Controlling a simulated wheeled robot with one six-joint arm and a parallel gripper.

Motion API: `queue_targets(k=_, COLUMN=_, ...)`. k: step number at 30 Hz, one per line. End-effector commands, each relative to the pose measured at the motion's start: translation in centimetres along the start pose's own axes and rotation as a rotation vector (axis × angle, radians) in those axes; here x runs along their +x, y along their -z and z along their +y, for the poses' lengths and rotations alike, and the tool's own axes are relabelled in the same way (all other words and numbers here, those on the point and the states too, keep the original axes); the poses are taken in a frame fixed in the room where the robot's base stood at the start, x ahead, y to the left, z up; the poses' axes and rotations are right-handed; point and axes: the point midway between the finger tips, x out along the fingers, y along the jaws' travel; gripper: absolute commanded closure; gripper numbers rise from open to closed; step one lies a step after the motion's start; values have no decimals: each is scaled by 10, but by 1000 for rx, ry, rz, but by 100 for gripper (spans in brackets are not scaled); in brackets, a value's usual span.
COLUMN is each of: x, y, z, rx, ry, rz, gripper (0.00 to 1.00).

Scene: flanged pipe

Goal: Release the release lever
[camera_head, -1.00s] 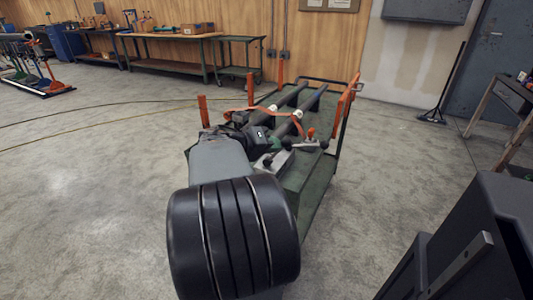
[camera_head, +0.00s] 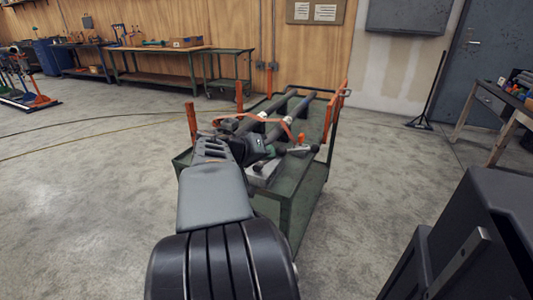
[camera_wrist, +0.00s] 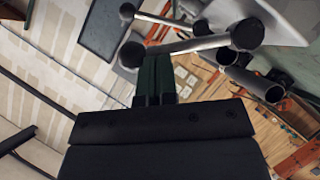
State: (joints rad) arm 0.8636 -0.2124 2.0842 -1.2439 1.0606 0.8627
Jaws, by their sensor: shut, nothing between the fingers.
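In the wrist view, a metal bar (camera_wrist: 190,44) with black ball knobs crosses just beyond my fingertips; it looks like the release lever, though I cannot be sure. A second thin rod meets it at the right-hand knob. My gripper (camera_wrist: 155,62) is shut with nothing in it, its dark green fingers together, tips close to the bar. I cannot tell whether they touch. In the head view my gripper (camera_head: 268,147) is over the near end of the green cart (camera_head: 285,190), beside a grey clamp-like fitting (camera_head: 262,173) with dark knobs, which my arm partly hides.
Two dark pipes (camera_head: 268,108) lie along the cart, with an orange strap (camera_head: 285,122) across them. Orange posts (camera_head: 191,118) stand at the cart's edges. Workbenches (camera_head: 160,48) line the back wall. The floor left of the cart is mostly clear.

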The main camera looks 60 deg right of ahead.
Motion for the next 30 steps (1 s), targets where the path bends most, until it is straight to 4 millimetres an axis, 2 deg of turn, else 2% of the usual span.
queue_targets(k=5, x=-4, y=4, z=1, rx=0, ry=0, rz=1, gripper=100)
queue_targets(k=8, x=-13, y=12, z=2, rx=-1, ry=2, rz=4, gripper=100)
queue_targets(k=12, x=-32, y=28, z=5, rx=-1, ry=5, rz=5, gripper=100)
queue_targets(k=21, x=-88, y=25, z=4, rx=0, ry=1, rz=1, gripper=100)
queue_targets(k=30, x=-120, y=24, z=2, rx=1, ry=0, rz=0, gripper=100)
